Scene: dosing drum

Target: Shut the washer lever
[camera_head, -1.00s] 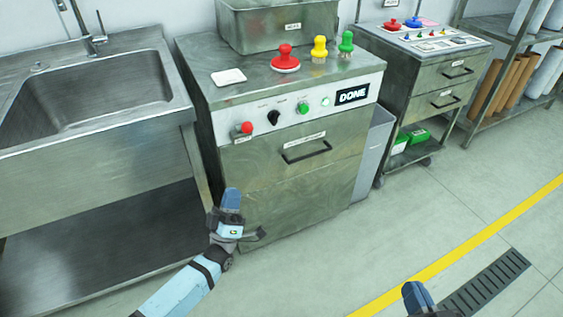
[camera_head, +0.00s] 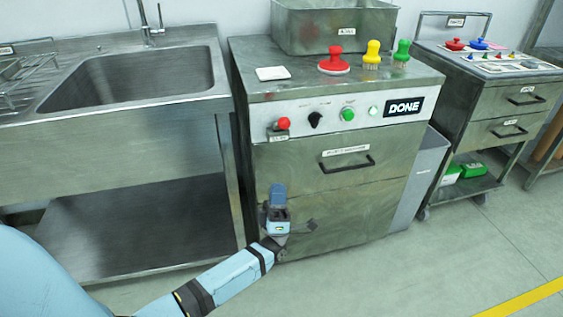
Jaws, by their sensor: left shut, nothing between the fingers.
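The washer is a metal cabinet (camera_head: 290,200) with a white front panel and a lit "DONE" display (camera_head: 404,107). A small lever with a red ball knob (camera_head: 283,124) sits at the left end of the panel, above a small label plate. My left gripper (camera_head: 278,190) is shut and empty. It appears in front of the cabinet's lower left front, below the red knob in the picture and apart from it. My right gripper is out of the picture.
A black dial (camera_head: 315,119) and a green button (camera_head: 347,114) share the panel. A black drawer handle (camera_head: 347,163) projects below. Red, yellow and green brushes stand on top beside a metal bin (camera_head: 335,30). A sink (camera_head: 130,75) adjoins at left, a cart (camera_head: 490,105) at right.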

